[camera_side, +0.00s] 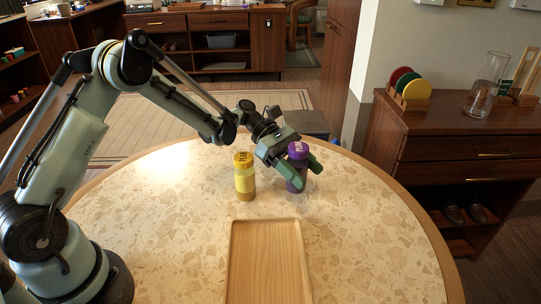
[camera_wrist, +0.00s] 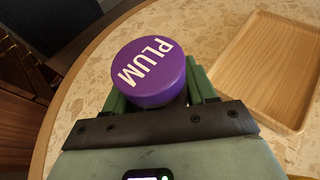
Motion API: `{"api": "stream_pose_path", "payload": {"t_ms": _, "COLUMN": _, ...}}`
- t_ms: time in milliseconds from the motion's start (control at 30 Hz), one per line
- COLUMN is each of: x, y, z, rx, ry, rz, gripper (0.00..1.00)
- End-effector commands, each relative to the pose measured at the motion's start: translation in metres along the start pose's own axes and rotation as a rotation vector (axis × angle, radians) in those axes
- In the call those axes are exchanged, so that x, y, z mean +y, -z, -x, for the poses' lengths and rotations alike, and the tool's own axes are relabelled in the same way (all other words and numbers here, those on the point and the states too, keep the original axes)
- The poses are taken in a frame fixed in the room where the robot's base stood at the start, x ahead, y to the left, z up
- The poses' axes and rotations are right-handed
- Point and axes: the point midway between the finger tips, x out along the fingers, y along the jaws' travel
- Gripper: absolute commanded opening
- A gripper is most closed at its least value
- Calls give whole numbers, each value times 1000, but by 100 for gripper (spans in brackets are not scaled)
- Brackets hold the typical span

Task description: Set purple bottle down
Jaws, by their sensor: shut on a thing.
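The purple bottle (camera_side: 298,151), with a purple cap, is upright between the green fingers of my gripper (camera_side: 300,177) in the side view. My gripper is shut on it, and the fingers hide part of its body. In the wrist view the cap of the purple bottle (camera_wrist: 150,75) reads PLUM and sits between the two fingers of my gripper (camera_wrist: 158,90). The bottle's base is close to the table top (camera_side: 375,235); I cannot tell whether it touches.
A yellow bottle (camera_side: 244,178) stands on the table just left of my gripper. An empty wooden tray (camera_side: 268,262) lies at the front, and also shows in the wrist view (camera_wrist: 265,65). The table's right side is clear. A sideboard (camera_side: 455,150) stands beyond the right edge.

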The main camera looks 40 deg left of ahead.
Motion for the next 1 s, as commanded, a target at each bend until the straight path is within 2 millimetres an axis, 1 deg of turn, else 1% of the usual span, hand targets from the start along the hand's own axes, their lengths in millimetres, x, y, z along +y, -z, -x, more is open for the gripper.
{"api": "stream_pose_path", "payload": {"t_ms": 100, "x": 0, "y": 15, "z": -7, "rx": -1, "ry": 0, "rz": 0, "gripper": 19}}
{"api": "stream_pose_path", "payload": {"t_ms": 200, "x": 0, "y": 23, "z": -10, "rx": -1, "ry": -1, "rz": 0, "gripper": 19}}
{"api": "stream_pose_path", "payload": {"t_ms": 667, "x": 0, "y": 29, "z": -12, "rx": -1, "ry": -1, "rz": 0, "gripper": 19}}
{"api": "stream_pose_path", "payload": {"t_ms": 700, "x": 0, "y": 29, "z": -13, "rx": 0, "ry": -1, "rz": 0, "gripper": 59}}
{"api": "stream_pose_path", "payload": {"t_ms": 833, "x": 0, "y": 29, "z": -12, "rx": 0, "ry": -1, "rz": 0, "gripper": 79}}
{"api": "stream_pose_path", "payload": {"t_ms": 867, "x": 0, "y": 29, "z": -12, "rx": 0, "ry": -1, "rz": 0, "gripper": 81}}
{"api": "stream_pose_path", "payload": {"t_ms": 1000, "x": 0, "y": 29, "z": -12, "rx": 0, "ry": -1, "rz": 0, "gripper": 81}}
